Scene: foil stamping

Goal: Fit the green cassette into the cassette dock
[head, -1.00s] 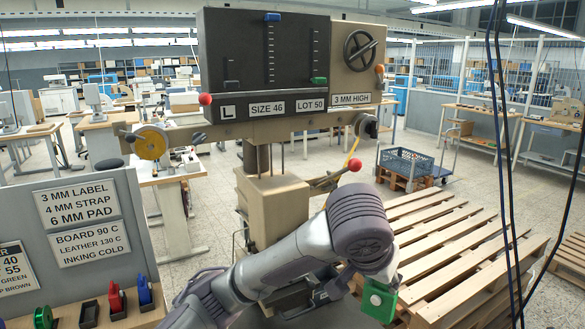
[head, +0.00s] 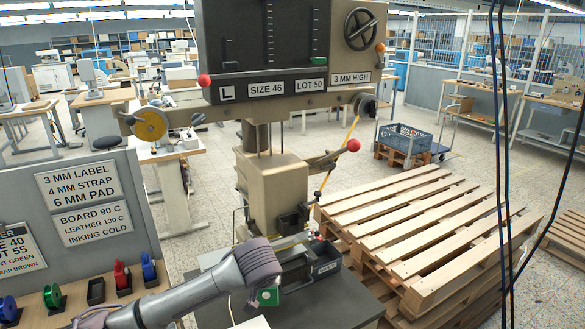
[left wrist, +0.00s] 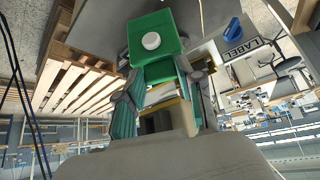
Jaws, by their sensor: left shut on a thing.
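The green cassette (head: 270,297) is in my left gripper (head: 258,287), above the grey table in front of the press. In the left wrist view the cassette (left wrist: 150,40) shows a white round knob on its green face. The fingers of my left gripper (left wrist: 160,100) are closed on it from both sides. The cassette dock is not clearly identifiable; a dark block (head: 292,220) sits low on the press column, apart from the cassette. My right gripper is not in view.
A dark labelled tray (head: 328,267) stands on the grey table, just right of the cassette. The press head and lever with a red knob (head: 353,145) are above. Wooden pallets (head: 430,225) stand at right. Coloured spools (head: 121,275) sit on the left bench.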

